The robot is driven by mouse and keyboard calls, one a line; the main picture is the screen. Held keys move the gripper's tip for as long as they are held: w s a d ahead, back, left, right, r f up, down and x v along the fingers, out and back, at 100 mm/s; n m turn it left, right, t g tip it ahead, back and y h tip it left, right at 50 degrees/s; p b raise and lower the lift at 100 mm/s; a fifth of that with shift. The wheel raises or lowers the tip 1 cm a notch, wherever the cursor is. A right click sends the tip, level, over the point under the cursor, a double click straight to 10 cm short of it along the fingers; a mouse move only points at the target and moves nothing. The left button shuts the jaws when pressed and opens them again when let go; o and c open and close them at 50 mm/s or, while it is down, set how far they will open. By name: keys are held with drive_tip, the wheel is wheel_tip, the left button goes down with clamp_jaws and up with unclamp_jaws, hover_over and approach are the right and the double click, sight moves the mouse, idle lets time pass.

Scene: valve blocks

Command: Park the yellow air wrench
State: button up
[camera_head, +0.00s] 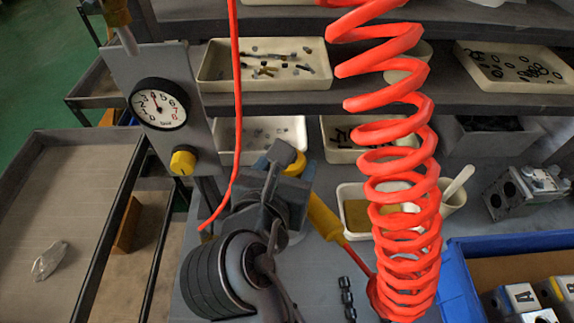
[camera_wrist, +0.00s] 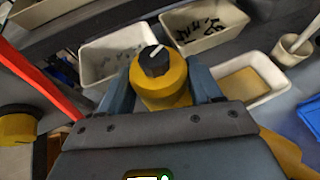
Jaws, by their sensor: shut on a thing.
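The yellow air wrench (camera_head: 325,217) is in my gripper (camera_head: 283,172), above the grey bench in the head view. Its yellow handle slopes down to the right toward the coiled red hose. In the wrist view, its yellow head (camera_wrist: 165,85) with a black knob on top sits between the blue-grey fingers of my gripper (camera_wrist: 160,88). Part of its handle shows in the lower right corner there. My gripper is shut on the wrench. My wrist and gripper hide part of the wrench in the head view. I cannot make out a parking holder.
The coiled red hose (camera_head: 405,190) hangs right of the wrench. A gauge panel (camera_head: 150,62) with a yellow knob (camera_head: 183,161) stands at the left. A white tray (camera_head: 348,192), a blue crate (camera_head: 462,285) and a grey valve block (camera_head: 525,190) are on the right. Shelves with parts trays are behind.

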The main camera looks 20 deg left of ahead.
drive_tip(key=shift+f+b, duration=0.75)
drive_tip(key=shift+f, duration=2.6)
idle(0.6)
drive_tip(key=o, duration=1.5)
drive_tip(key=shift+f, duration=0.3)
drive_tip(key=v, duration=0.8)
drive_tip(key=shift+r, duration=0.1)
